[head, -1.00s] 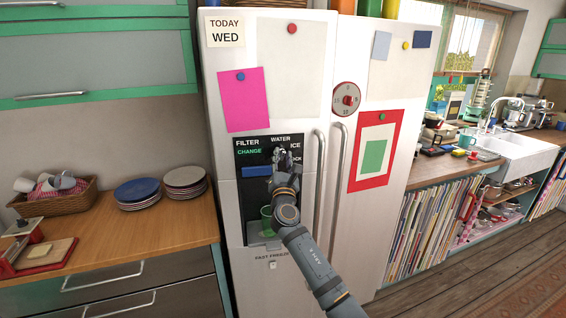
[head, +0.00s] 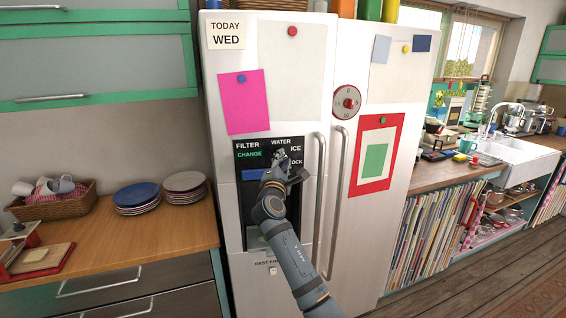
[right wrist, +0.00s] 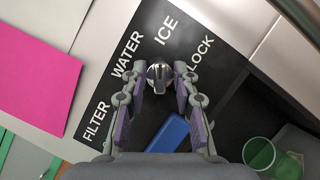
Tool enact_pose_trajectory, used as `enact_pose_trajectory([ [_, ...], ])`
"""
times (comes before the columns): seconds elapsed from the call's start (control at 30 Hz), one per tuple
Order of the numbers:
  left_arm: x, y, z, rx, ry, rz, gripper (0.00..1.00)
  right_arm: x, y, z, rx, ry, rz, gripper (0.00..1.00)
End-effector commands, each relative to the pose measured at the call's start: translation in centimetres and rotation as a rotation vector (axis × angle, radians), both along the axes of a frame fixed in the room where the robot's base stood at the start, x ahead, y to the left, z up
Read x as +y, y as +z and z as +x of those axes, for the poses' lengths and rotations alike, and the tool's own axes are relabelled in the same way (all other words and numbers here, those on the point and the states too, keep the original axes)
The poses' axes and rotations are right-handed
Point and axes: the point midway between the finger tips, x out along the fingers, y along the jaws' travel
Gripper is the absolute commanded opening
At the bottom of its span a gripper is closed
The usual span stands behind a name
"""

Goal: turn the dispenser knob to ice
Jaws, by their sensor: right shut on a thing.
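The dispenser panel (head: 249,164) on the white fridge bears the words FILTER, WATER, ICE and LOCK. The small metallic knob (right wrist: 158,74) sits among these labels in the right wrist view, between my fingertips. My right gripper (right wrist: 160,80) is shut on the knob, one finger on each side. In the head view my right gripper (head: 279,163) covers most of the knob. Which label the knob points to is hard to tell. My left gripper is not in view.
A blue bar (right wrist: 168,133) lies just below the knob. A green cup (right wrist: 259,153) stands in the dispenser recess. The fridge door handle (head: 319,195) is close to the right of my arm. A wooden counter with plates (head: 136,197) is at the left.

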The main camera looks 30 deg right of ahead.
Motion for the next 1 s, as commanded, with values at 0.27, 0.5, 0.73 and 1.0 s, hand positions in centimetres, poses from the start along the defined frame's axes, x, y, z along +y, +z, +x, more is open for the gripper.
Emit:
enact_pose_trajectory([
  [0.27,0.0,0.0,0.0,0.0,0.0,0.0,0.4,0.0,0.0,0.0,-0.005,0.001,0.014,0.0],
  [0.5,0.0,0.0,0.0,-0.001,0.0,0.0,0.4,0.0,0.0,0.0,-0.005,0.001,0.012,0.32],
  [0.73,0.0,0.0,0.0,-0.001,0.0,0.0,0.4,0.0,0.0,0.0,-0.005,0.0,0.012,0.36],
  [1.0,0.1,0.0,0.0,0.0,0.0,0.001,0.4,1.6,-0.6,-1.5,-0.004,0.004,0.014,0.36],
])
